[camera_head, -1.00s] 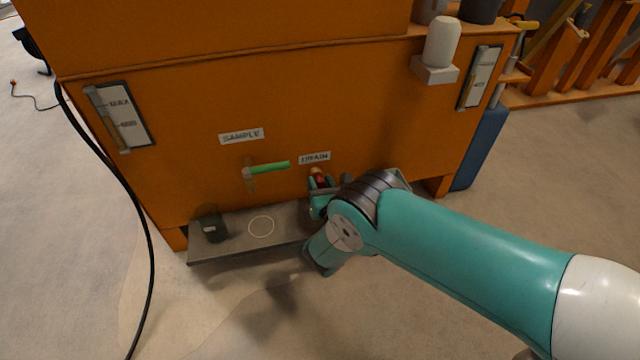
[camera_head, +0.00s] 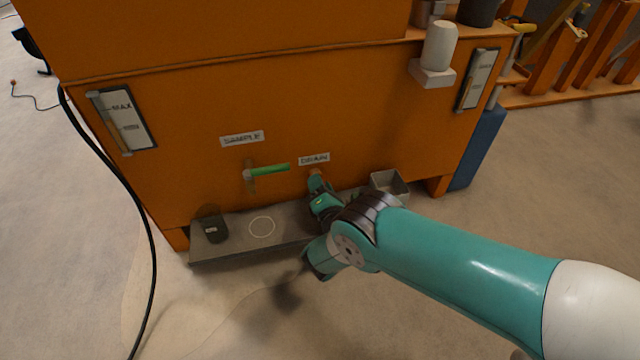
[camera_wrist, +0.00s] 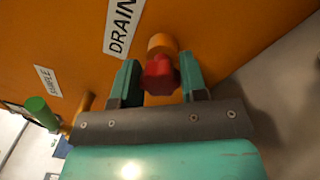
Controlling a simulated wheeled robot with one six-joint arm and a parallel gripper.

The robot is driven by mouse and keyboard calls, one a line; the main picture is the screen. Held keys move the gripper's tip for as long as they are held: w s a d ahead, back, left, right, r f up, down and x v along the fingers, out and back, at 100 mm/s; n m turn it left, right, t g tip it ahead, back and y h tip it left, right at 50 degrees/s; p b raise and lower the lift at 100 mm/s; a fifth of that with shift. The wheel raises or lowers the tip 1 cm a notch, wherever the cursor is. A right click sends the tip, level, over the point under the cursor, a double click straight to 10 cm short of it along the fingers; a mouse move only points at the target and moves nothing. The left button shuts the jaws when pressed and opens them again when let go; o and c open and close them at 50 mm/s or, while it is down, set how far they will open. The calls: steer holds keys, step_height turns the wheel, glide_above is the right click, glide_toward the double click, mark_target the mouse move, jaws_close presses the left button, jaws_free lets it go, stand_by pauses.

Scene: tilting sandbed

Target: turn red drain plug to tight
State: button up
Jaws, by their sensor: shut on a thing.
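The red drain plug (camera_wrist: 160,76) sits on an orange stub (camera_wrist: 162,43) on the tank wall, beside the DRAIN label (camera_wrist: 122,22). In the wrist view it lies between the two fingers of my gripper (camera_wrist: 158,80), which is shut on it. In the head view my gripper (camera_head: 318,186) is at the wall just below the DRAIN label (camera_head: 314,159), and it hides the plug there.
A green-handled sample tap (camera_head: 268,170) juts out left of my gripper. Below is a grey shelf (camera_head: 236,248) with a dark cup (camera_head: 211,226) and a grey open box (camera_head: 390,182). A black cable (camera_head: 125,185) runs down at left.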

steer(key=shift+m, duration=0.7)
steer(key=o, duration=0.9)
steer(key=shift+s, duration=0.1)
steer(key=p+v, duration=1.4)
steer(key=v, duration=0.3)
steer(key=shift+f, duration=0.15)
steer(key=shift+s, duration=0.1)
